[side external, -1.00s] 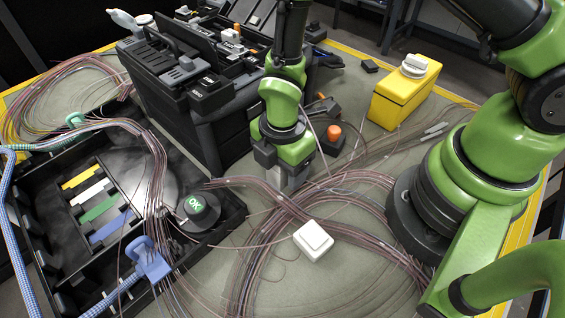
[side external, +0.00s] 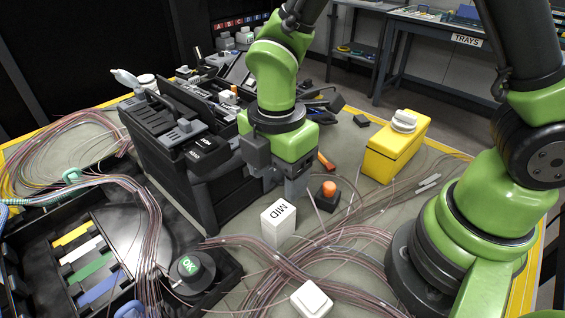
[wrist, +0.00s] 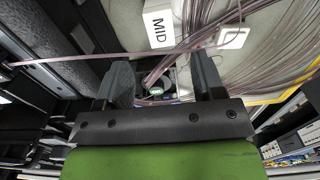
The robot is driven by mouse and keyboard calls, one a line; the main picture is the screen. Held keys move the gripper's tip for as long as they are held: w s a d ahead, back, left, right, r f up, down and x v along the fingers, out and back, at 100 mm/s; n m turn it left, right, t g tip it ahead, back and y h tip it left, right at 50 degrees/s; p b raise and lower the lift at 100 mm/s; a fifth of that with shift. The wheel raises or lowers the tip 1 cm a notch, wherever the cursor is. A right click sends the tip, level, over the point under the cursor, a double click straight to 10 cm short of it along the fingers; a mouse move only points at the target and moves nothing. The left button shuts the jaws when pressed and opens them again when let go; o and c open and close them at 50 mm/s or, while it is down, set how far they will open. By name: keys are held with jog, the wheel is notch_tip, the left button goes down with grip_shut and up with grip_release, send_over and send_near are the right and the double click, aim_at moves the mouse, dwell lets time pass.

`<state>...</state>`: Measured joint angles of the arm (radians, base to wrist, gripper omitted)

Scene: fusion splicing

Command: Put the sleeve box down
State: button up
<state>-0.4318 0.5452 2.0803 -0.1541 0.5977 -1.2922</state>
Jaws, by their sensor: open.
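The sleeve box, a white upright box marked MID (side external: 278,222), stands on the grey table top in the side external view. It also shows at the top of the wrist view (wrist: 158,27). My gripper (side external: 284,186) is just above and behind the box, apart from it as far as I can tell. In the wrist view my gripper's fingers (wrist: 163,78) are spread, with no box between them.
A black tool case (side external: 190,150) stands close left of my gripper. An orange-topped button (side external: 329,188), a yellow box (side external: 396,147) and a white square piece (side external: 312,299) are nearby. Fibre bundles cross the table. A green OK button (side external: 190,265) sits front left.

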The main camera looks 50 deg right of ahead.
jog(key=s+d+r+m+t+y, duration=0.1)
jog(key=s+d+r+m+t, duration=0.2)
jog(key=r+m, duration=0.6)
jog(key=s+d+r+m+t+y, duration=0.1)
jog(key=s+d+r+m+t, duration=0.3)
jog(key=m, duration=0.9)
jog(key=v, duration=0.6)
jog(key=shift+d+r, duration=0.25)
jog(key=shift+d, duration=0.15)
